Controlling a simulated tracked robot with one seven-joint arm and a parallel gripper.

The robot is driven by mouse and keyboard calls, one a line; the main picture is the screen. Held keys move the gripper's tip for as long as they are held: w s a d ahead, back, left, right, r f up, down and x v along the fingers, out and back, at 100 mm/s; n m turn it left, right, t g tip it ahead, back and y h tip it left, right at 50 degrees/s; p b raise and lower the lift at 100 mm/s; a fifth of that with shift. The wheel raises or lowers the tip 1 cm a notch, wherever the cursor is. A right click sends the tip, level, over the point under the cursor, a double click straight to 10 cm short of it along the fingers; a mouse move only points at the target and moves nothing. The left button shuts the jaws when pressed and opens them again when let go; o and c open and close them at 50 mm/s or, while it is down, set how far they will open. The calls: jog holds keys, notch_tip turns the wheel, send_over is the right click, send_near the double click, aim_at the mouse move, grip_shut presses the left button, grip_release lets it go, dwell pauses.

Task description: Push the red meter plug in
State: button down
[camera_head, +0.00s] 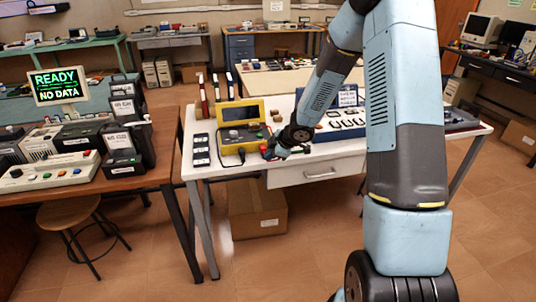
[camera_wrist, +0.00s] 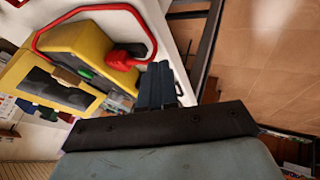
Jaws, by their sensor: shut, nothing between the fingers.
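The yellow meter (camera_head: 239,132) stands on the white table, with its dark lower panel and open yellow lid. In the wrist view the meter (camera_wrist: 83,45) lies at the upper left. The red plug (camera_wrist: 122,60) is at the meter's side, with a red cable (camera_wrist: 90,9) looping from it over the tabletop. How deep the plug sits cannot be told. My gripper (camera_wrist: 158,70) is shut and empty, its dark fingertips just right of the plug; a touch cannot be made out. In the head view my gripper (camera_head: 270,153) is low beside the meter's right side, near the table's front edge.
The white table (camera_head: 206,177) also bears small black items at its left and a blue tray (camera_head: 340,122) of parts to the right of the meter. A wooden table (camera_head: 150,181) with instruments stands at the left. A cardboard box (camera_head: 258,211) lies below.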

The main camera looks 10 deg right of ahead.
jog(key=s+d+r+m+t+h, duration=0.1)
jog(key=s+d+r+m+h, duration=0.3)
jog(key=r, duration=0.5)
jog(key=s+d+r+m+t+h, duration=0.1)
jog(key=s+d+r+m, duration=0.3)
jog(key=r, duration=0.6)
jog(key=s+d+r+m+t+h, duration=0.1)
jog(key=s+d+r+m+h, duration=0.15)
jog(key=s+d+r, duration=0.5)
jog(key=s+a+r+m+g, duration=0.1)
jog(key=s+a+m, duration=0.1)
jog(key=s, duration=0.5)
jog(key=s+a+r+m+g+y, duration=0.1)
jog(key=s+a+r+m, duration=0.1)
jog(key=s, duration=0.5)
jog(key=s+a+r+m+y, duration=0.1)
jog(key=s+r+m, duration=0.1)
jog(key=s, duration=0.5)
jog(key=shift+a+r+m+g, duration=0.25)
jog(key=shift+a+m+g, duration=0.15)
jog(key=shift+m, duration=0.15)
jog(key=shift+y, duration=0.25)
